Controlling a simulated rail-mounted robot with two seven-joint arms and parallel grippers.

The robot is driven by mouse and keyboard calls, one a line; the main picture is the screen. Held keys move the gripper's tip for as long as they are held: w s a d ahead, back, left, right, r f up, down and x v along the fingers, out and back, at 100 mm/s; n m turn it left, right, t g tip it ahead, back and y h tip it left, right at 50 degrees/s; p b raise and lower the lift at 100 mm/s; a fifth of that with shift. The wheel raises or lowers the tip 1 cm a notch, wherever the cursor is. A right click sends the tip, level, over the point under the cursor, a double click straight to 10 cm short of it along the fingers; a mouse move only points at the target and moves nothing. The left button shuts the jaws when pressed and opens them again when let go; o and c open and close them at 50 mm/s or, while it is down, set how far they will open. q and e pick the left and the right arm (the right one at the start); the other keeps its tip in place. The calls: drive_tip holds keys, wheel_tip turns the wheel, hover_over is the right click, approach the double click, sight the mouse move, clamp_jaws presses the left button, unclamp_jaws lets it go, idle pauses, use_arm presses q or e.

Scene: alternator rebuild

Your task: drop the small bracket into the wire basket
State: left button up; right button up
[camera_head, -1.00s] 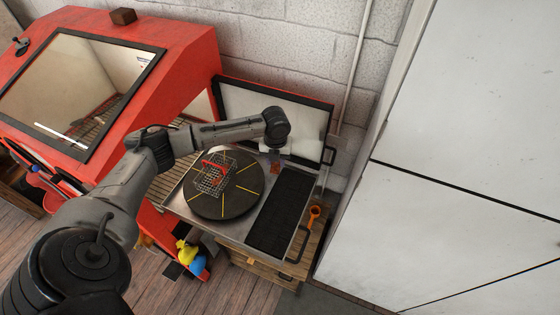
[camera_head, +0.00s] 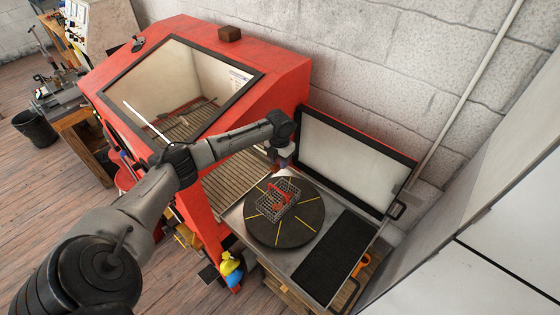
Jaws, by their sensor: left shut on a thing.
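The wire basket (camera_head: 292,207) is a small grey mesh basket with a red handle. It sits on the dark round turntable (camera_head: 262,232) marked with yellow lines. My left gripper (camera_head: 280,166) points down just behind the basket's far edge in the picture, apparently above it. It is shut on the small bracket (camera_head: 276,170), a tiny reddish-brown piece that is hard to make out at this size. I cannot tell whether the bracket is over the basket's opening. My right gripper is out of view.
A red cabinet (camera_head: 275,85) with a large window stands left of the turntable. An open white panel with a black frame (camera_head: 350,165) rises behind it. A black ribbed mat (camera_head: 335,258) lies to the right. A yellow-and-blue bottle (camera_head: 230,270) is below in front.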

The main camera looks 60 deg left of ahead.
use_arm(q)
drive_tip(key=shift+f, duration=0.15)
drive_tip(key=shift+f+b, duration=0.5)
drive_tip(key=shift+b, duration=0.1)
wheel_tip(320, 180, down, 5)
drive_tip(key=b, duration=0.4)
drive_tip(key=shift+r, duration=0.15)
drive_tip(key=o, duration=1)
wheel_tip(320, 180, up, 14)
drive_tip(key=shift+f+b, duration=0.1)
drive_tip(key=shift+b, duration=0.85)
